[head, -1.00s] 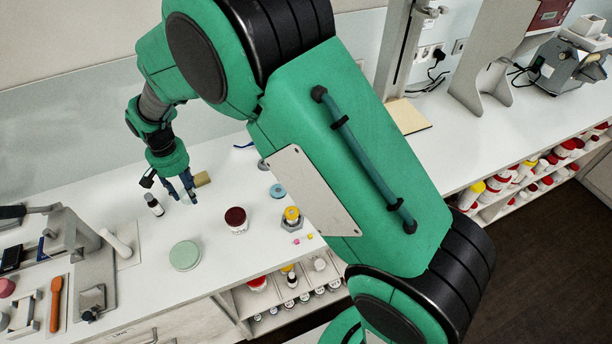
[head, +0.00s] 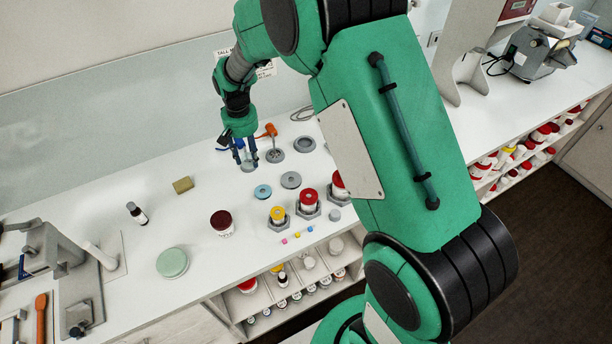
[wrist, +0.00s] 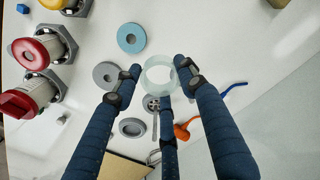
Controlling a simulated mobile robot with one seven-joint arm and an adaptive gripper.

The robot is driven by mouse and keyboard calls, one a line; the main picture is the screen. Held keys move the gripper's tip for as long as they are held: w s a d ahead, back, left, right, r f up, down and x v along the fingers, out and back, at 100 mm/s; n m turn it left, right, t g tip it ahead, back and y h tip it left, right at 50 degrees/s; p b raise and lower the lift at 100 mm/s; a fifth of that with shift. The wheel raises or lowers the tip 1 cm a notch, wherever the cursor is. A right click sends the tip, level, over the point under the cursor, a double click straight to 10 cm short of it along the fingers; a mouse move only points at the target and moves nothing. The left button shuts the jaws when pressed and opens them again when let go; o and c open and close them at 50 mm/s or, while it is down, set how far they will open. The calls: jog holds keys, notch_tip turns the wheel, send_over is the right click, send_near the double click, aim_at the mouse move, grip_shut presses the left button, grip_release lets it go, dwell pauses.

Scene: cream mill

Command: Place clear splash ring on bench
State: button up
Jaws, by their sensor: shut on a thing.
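The clear splash ring (wrist: 158,74) is a pale, see-through ring between the dark blue fingers of my gripper. In the wrist view my gripper (wrist: 160,80) is shut on it, with fingers at its left, right and lower sides. In the head view my gripper (head: 247,158) points down at the back of the white bench (head: 215,264), and the ring shows only as a small pale shape at its fingertips. I cannot tell whether the ring touches the bench top.
A perforated grey disc (head: 275,156), an orange-handled tool (head: 268,131), a grey ring (head: 291,180) and a blue ring (head: 263,191) lie close by. Red-topped jars (head: 308,200) stand in front right. The bench left of my gripper is fairly clear around a tan block (head: 183,184).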

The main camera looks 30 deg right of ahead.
jog(key=s+d, duration=0.2)
jog(key=d, duration=1.2)
jog(key=m, duration=0.1)
send_over(323, 168)
jog(key=shift+s+a, duration=0.1)
jog(key=shift+f+b, duration=0.4)
jog(key=shift+f, duration=2.1)
jog(key=shift+f+b, duration=0.4)
jog(key=shift+f, duration=2.1)
jog(key=shift+f, duration=0.2)
jog(key=o, duration=0.8)
